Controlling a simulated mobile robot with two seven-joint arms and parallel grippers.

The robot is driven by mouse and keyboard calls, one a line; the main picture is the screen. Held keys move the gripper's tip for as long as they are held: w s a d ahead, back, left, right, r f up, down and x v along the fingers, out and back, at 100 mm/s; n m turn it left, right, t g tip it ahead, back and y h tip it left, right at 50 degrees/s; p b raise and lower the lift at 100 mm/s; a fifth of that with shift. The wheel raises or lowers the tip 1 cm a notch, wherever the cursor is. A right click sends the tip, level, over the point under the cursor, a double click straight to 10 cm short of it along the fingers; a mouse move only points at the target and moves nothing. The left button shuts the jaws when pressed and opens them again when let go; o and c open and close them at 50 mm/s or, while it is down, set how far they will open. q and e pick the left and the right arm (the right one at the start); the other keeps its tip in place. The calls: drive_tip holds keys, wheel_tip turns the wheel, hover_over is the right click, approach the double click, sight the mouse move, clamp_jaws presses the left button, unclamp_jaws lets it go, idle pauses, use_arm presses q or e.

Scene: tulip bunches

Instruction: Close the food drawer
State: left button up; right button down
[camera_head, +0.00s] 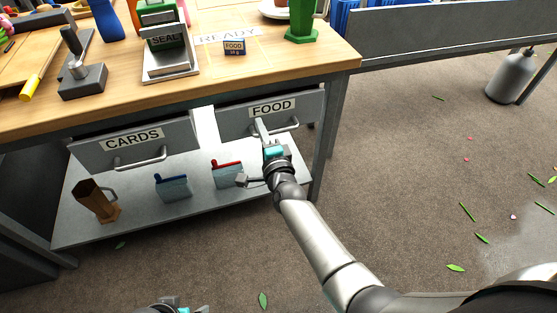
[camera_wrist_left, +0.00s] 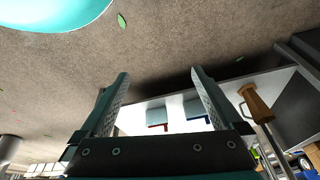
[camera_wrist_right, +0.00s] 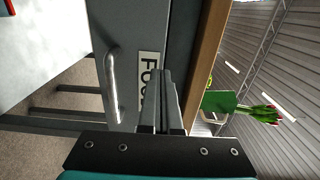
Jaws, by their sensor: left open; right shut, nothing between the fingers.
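The food drawer (camera_head: 233,122) is a grey front with a white FOOD label and a bar handle, under the right end of the workbench top. In the right wrist view the drawer front (camera_wrist_right: 104,25) shows sideways with its handle (camera_wrist_right: 112,85). I cannot tell how far it stands out. My right gripper (camera_head: 258,124) is shut and empty, its fingertips at the drawer front by the label and handle; contact is unclear. Its fingers also show in the right wrist view (camera_wrist_right: 166,75). My left gripper (camera_wrist_left: 160,80) is open and empty, low in front of the bench; only its top shows in the head view.
The cards drawer (camera_head: 170,145) is left of the food drawer. The lower shelf (camera_head: 140,195) holds a brown mug (camera_head: 97,203), a blue-topped box (camera_head: 173,188) and a red-topped box (camera_head: 227,175). A bench leg (camera_head: 325,150) stands right of my right gripper. Open floor lies in front.

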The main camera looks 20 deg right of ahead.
use_arm(q)
wheel_tip(320, 180, down, 6)
drive_tip(key=s+a+g+p, duration=0.1)
drive_tip(key=s+p, duration=0.1)
drive_tip(key=shift+s+f+p, duration=0.15)
drive_tip(key=shift+s+p, duration=0.15)
drive_tip(key=shift+p, duration=0.05)
use_arm(e)
drive_tip(key=s, duration=0.8)
drive_tip(key=shift+f, duration=0.15)
